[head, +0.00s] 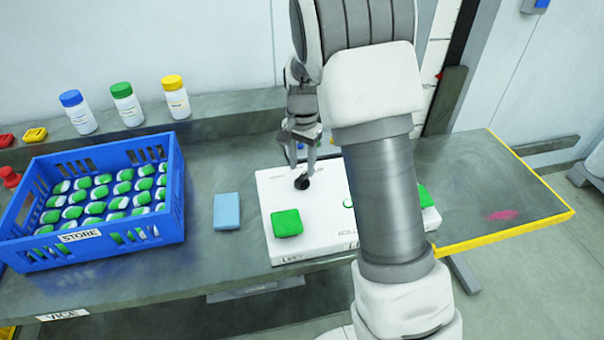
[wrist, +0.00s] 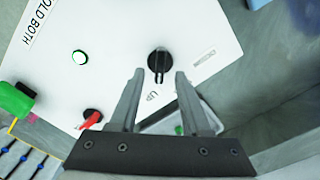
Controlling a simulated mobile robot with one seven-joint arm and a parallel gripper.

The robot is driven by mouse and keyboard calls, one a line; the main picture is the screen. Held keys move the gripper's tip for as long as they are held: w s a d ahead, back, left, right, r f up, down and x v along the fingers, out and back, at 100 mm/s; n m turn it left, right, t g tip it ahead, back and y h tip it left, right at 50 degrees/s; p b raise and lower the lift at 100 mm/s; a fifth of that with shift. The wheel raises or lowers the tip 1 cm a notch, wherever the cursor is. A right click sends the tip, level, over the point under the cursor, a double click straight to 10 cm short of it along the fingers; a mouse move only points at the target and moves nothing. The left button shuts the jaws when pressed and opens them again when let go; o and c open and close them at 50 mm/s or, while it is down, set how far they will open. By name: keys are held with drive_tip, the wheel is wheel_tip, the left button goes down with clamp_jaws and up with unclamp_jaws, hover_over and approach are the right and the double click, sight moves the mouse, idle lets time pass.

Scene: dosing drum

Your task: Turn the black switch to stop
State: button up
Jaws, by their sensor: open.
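The black switch (wrist: 158,57) is a round knob with a narrow grip bar, on the top of a white control box (wrist: 215,30). In the wrist view its bar points down the picture, between my fingertips. In the head view the switch (head: 302,184) sits near the back left of the box (head: 262,205). My gripper (wrist: 159,73) is open, with one fingertip on each side of the bar. I cannot tell whether the fingers touch it. In the head view my gripper (head: 303,158) comes down from behind the switch.
A red part (wrist: 91,118) lies near my left finger in the wrist view. A blue crate (head: 100,250) and a light blue block (head: 227,211) stand left.

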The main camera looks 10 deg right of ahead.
sight(302, 176)
drive_tip(key=shift+f, duration=1.75)
clamp_jaws()
